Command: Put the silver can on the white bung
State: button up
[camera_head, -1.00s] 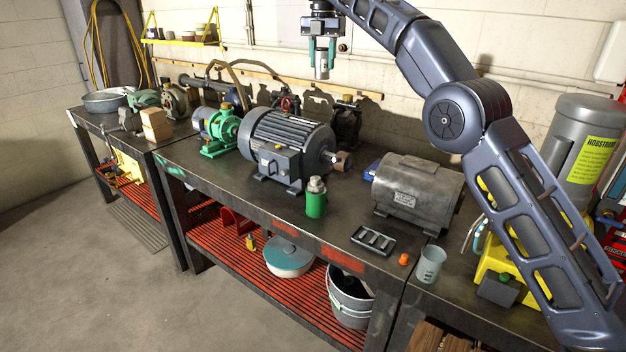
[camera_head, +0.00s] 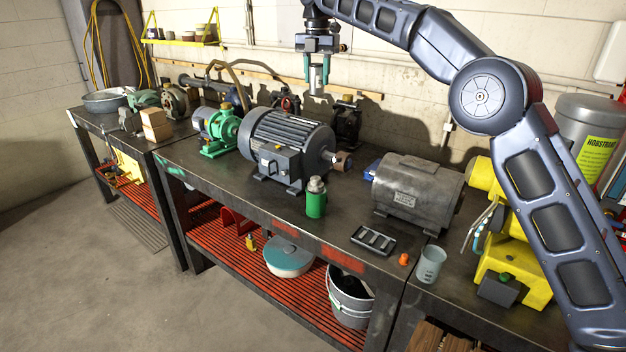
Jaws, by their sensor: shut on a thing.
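My gripper (camera_head: 317,72), with teal fingers, is shut on the silver can (camera_head: 317,82). It holds the can upright in the air, high above the back of the workbench and near the wall. The can is above and behind the large dark motor, apart from everything on the bench. I cannot make out a white bung in this view.
The workbench (camera_head: 340,232) carries a dark finned motor (camera_head: 290,140), a grey motor (camera_head: 416,190), a green flask (camera_head: 316,200), a black tray (camera_head: 373,240), an orange plug (camera_head: 404,259) and a grey cup (camera_head: 430,264). Bare bench top shows around the tray.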

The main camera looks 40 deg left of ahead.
send_over(316, 178)
notch_tip(316, 178, down, 28)
jog(key=shift+r, duration=0.15)
dwell(0.8)
jog(key=o, duration=1)
notch_tip(316, 178, up, 12)
jog(key=shift+r, duration=0.1)
dwell(0.8)
